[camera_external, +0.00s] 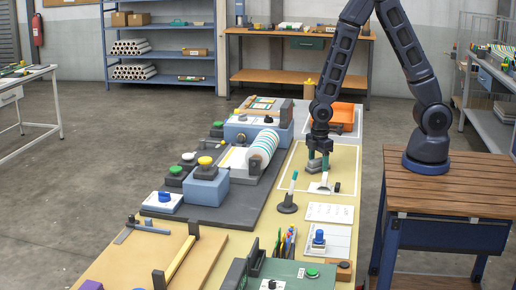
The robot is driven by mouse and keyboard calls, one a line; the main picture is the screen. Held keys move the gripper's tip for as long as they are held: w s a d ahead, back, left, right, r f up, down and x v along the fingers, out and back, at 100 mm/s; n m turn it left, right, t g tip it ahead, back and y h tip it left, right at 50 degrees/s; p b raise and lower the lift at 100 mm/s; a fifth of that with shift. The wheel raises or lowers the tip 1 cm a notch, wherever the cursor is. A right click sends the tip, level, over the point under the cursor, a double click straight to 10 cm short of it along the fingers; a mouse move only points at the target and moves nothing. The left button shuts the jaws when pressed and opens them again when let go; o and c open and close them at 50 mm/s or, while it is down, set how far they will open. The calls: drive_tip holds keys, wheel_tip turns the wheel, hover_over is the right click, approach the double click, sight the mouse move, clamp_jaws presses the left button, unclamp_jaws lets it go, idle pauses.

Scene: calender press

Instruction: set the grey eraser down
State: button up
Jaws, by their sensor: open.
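My gripper (318,158) points down over the cream board with a white outline (343,160) on the long table. Its greenish fingers are open. A small grey block, which looks like the grey eraser (314,166), is low between or just beside the fingers. It appears to rest on the board; at this size I cannot tell whether a finger touches it. The fingers hide part of it.
A white-and-dark tool (321,187) lies just in front of the gripper. A pen in a round stand (288,204) is nearer left. The calender press with a striped roll (262,150) stands left. The board's right side is clear.

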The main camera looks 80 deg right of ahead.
wheel_tip(320, 180, up, 10)
drive_tip(key=shift+r, duration=1.4)
wheel_tip(320, 180, up, 15)
drive_tip(key=m+t, duration=0.2)
drive_tip(key=m, duration=0.2)
hover_over(318, 159)
drive_tip(key=s+d, duration=0.5)
drive_tip(key=s, duration=0.2)
drive_tip(key=s+d+r+m+t, duration=0.1)
drive_tip(key=s+d+r+m, duration=0.1)
drive_tip(key=s+r, duration=0.2)
drive_tip(key=s+d+r+m+t, duration=0.1)
drive_tip(key=s+r+m, duration=0.2)
drive_tip(key=s+r, duration=0.2)
drive_tip(key=s, duration=0.3)
drive_tip(key=shift+s+d+t, duration=0.15)
drive_tip(key=shift+d+t, duration=0.15)
drive_tip(key=shift+d, duration=0.05)
